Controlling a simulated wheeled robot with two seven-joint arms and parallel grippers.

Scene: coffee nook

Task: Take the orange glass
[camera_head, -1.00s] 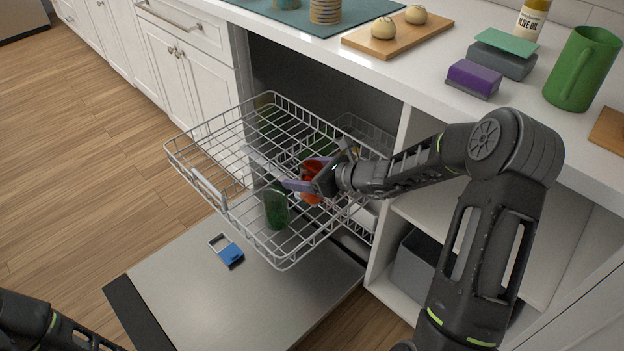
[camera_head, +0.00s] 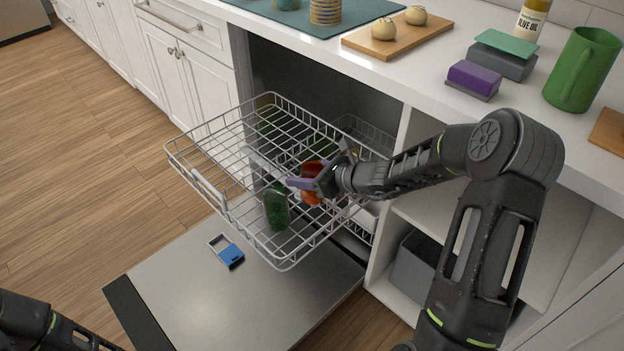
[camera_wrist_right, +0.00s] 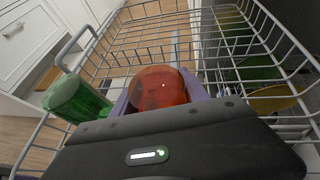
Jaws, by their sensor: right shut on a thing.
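The orange glass (camera_head: 312,169) is in the pulled-out wire dishwasher rack, partly hidden by my right gripper in the head view. It also shows in the right wrist view (camera_wrist_right: 158,88), between the purple fingers. My right gripper (camera_head: 305,183) is shut on the orange glass; its purple fingers sit on both sides of it. Whether the glass touches the rack cannot be told. My left arm shows only at the lower left edge of the head view; its gripper is out of view.
A green glass (camera_head: 276,207) stands in the rack (camera_head: 212,190) left of my gripper. In the wrist view, green and yellow dishes (camera_wrist_right: 258,75) are at the right. The open dishwasher door (camera_head: 230,290) lies below. The counter (camera_head: 440,85) overhangs behind.

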